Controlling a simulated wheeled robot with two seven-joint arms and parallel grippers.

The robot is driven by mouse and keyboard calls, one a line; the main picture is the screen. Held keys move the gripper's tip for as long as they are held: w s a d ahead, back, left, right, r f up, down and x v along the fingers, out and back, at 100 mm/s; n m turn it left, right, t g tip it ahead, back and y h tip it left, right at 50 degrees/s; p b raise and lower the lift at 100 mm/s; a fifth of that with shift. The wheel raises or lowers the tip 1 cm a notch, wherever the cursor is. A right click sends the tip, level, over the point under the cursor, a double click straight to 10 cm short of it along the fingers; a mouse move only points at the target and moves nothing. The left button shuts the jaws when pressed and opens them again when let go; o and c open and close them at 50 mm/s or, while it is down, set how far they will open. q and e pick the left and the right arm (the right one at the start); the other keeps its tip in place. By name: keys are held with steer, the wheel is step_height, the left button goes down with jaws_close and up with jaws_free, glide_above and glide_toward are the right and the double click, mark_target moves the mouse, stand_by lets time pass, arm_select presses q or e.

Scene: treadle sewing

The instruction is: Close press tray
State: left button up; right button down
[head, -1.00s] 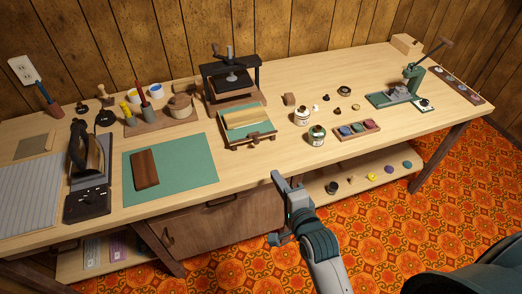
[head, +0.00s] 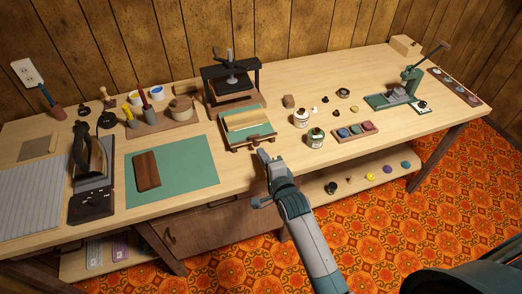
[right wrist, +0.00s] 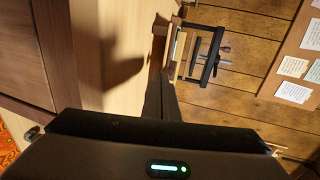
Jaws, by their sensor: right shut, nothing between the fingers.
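The press (head: 232,80) is a black frame with a screw handle on top, at the back middle of the table. Its tray (head: 262,128) sticks out in front, with a green surface, a tan sheet and a dark bar handle at its front edge. My right gripper (head: 264,156) is shut and empty, just in front of the tray's front edge, with a small apparent gap. In the right wrist view the press (right wrist: 207,55) lies ahead of the dark fingers (right wrist: 161,90), with the tray seen edge-on. My left gripper is not in view.
Ink jars (head: 315,137) and a box of coloured pads (head: 355,130) stand right of the tray. A green mat (head: 190,165) with a brown block lies to the left. A wooden tool stand (head: 165,122) is left of the press. The table's front edge runs below my gripper.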

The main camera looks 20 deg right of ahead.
mark_target(245, 116)
steer(key=shift+w+r, duration=0.1)
steer(key=shift+w, duration=0.5)
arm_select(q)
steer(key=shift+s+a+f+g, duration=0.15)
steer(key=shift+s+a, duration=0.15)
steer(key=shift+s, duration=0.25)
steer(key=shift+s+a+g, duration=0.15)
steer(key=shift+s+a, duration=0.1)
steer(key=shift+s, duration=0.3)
arm_select(e)
steer(key=shift+w, duration=0.15)
